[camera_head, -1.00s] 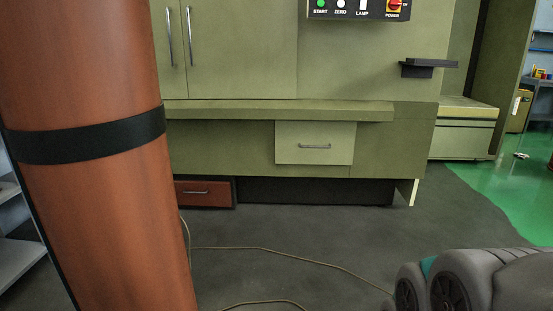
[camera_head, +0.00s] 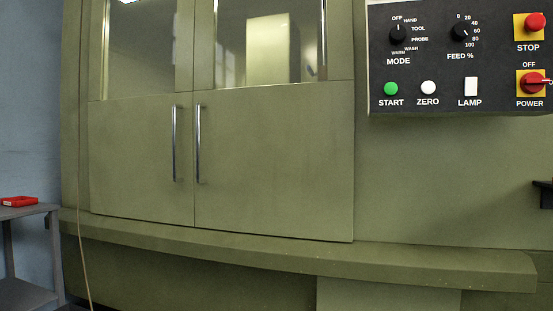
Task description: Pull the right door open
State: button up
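The right door (camera_head: 275,165) is a green panel with a window in its upper part. Its vertical metal handle (camera_head: 198,144) is near its left edge. The left door (camera_head: 135,160) is beside it, with its own vertical handle (camera_head: 174,144) near the seam. Both doors look shut, with a thin seam between them. My gripper is not in view.
A black control panel (camera_head: 455,62) with knobs and buttons is at the upper right. A green ledge (camera_head: 300,258) juts out below the doors. A grey table (camera_head: 30,212) with a red tray (camera_head: 19,201) stands at the left. A thin cable (camera_head: 82,250) hangs at lower left.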

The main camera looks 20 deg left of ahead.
aim_at(276, 160)
jog(key=i+j, duration=0.4)
jog(key=i, duration=0.2)
jog(key=i+j, duration=0.4)
jog(key=i, duration=0.15)
jog(key=u, duration=0.05)
